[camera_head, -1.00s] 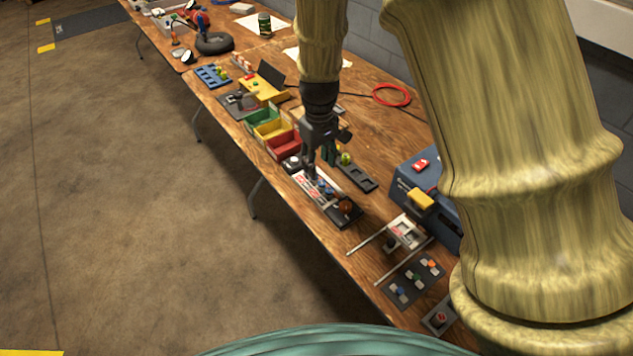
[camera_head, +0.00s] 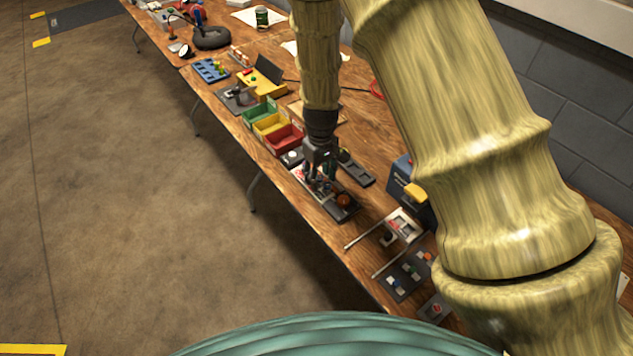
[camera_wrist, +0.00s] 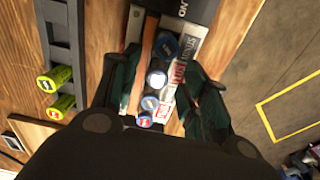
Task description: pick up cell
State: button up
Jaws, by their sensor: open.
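Several blue-topped cells stand in a row on a pale strip with printed lettering (camera_wrist: 190,50) in the wrist view; one blue cell (camera_wrist: 157,79) is mid-row. My gripper (camera_wrist: 163,65) is open, its dark fingers on either side of the row. I cannot tell whether a finger touches a cell.
Green, yellow and red bins (camera_head: 268,125) stand farther back along the wooden table. A blue box (camera_head: 401,176) is at the right, and a metal fixture with rods (camera_head: 402,226) is nearer. A grey panel (camera_head: 407,276) with small coloured parts lies near the front.

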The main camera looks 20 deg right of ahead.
jog(key=shift+f, duration=0.45)
grip_shut()
jog(key=shift+r, duration=0.1)
